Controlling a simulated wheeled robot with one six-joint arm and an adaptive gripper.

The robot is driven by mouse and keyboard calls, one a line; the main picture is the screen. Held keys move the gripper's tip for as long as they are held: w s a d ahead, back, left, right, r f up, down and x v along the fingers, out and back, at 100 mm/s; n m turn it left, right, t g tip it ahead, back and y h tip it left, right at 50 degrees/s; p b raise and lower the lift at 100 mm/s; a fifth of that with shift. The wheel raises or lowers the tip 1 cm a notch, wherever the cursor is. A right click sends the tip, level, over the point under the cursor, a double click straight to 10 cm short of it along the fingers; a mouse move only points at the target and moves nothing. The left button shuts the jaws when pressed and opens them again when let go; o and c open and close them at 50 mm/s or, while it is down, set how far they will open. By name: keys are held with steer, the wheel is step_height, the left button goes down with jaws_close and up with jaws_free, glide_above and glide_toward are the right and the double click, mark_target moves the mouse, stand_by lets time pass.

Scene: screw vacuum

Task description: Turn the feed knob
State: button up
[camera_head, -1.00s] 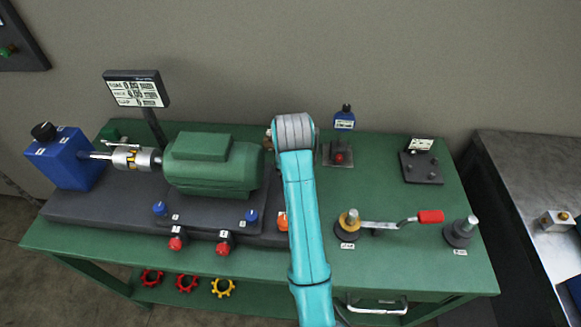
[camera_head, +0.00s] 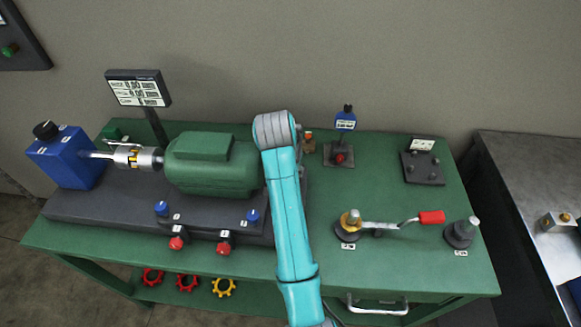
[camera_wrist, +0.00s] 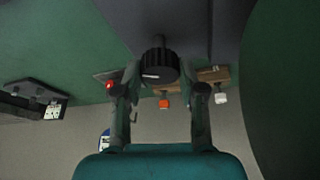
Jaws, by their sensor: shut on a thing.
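A black ribbed knob (camera_wrist: 158,67) with a white pointer line sits on a dark grey surface in the wrist view. The fingers of my gripper (camera_wrist: 161,76) stand on either side of it and are shut on it. The head view hides this knob and my gripper behind my teal arm. Another black knob (camera_head: 46,130) tops the blue box at the left end of the bench. I cannot read which label says feed.
A green motor (camera_head: 210,163) stands left of my arm. A red button (camera_head: 339,158) with a blue sign is at its right. A crank with a red handle (camera_head: 431,217) and a peg (camera_head: 466,228) stand front right. The bench (camera_head: 400,262) is bare at the front right.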

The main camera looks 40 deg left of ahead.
steer(key=o, duration=1.1)
steer(key=shift+o, duration=0.2)
steer(key=a+v, duration=0.1)
steer(key=v, duration=0.6)
steer(key=shift+d+r, duration=0.25)
steer(key=shift+d, duration=0.3)
